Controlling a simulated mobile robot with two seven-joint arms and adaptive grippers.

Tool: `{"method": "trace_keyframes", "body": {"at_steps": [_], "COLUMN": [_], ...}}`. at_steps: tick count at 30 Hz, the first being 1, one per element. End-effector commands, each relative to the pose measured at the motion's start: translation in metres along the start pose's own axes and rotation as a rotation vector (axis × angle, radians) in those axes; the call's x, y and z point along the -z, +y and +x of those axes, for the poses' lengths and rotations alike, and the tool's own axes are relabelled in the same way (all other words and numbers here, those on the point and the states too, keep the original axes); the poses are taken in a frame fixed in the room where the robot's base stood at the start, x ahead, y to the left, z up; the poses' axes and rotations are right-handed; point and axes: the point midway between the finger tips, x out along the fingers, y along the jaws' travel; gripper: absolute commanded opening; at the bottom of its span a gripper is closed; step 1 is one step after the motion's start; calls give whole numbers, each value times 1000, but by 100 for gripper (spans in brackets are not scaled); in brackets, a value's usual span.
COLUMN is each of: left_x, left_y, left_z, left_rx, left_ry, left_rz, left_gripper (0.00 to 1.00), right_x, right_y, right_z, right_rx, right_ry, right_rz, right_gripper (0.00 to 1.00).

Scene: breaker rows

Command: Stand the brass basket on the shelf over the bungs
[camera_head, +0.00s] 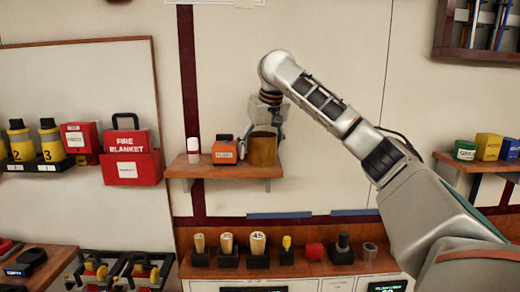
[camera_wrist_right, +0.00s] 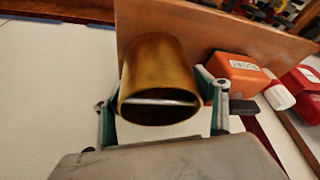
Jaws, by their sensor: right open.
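The brass basket (camera_head: 263,150) is upright on the small wooden shelf (camera_head: 222,171), at its right end. The shelf hangs above the bungs (camera_head: 227,244), pale tapered plugs in dark holders on the lower ledge. My right gripper (camera_head: 262,136) reaches down over the basket from above. In the right wrist view the brass basket (camera_wrist_right: 158,65) lies between the two green-edged fingers of my right gripper (camera_wrist_right: 163,115), one on each side. The fingers are open; whether either touches the basket is unclear. My left gripper is out of view.
An orange labelled box (camera_head: 224,151) stands close to the basket's left on the same shelf, with a white-and-red item (camera_head: 193,150) beyond it. A red fire blanket box (camera_head: 130,155) hangs further left. Another shelf (camera_head: 480,162) with small boxes is at right.

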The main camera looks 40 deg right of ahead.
Motion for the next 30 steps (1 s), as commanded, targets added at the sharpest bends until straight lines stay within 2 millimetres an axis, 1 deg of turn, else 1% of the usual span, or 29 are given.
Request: {"method": "trace_keyframes", "body": {"at_steps": [5, 8, 21, 24, 30], "left_x": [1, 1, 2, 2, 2], "left_y": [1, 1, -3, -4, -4], "left_z": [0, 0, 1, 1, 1], "left_rx": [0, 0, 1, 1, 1], "left_ry": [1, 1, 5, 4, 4], "left_rz": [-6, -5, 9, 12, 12], "left_gripper": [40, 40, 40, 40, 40], "right_x": [1, 2, 2, 2, 2], "right_y": [0, 0, 0, 0, 0], "right_z": [-3, -12, -86, -100, -118], "right_rx": [2, 1, 0, 1, 0], "right_ry": [1, 2, 4, 4, 2], "right_rz": [1, 1, 0, 2, 0], "right_gripper": [73, 73, 73, 73, 73]}}
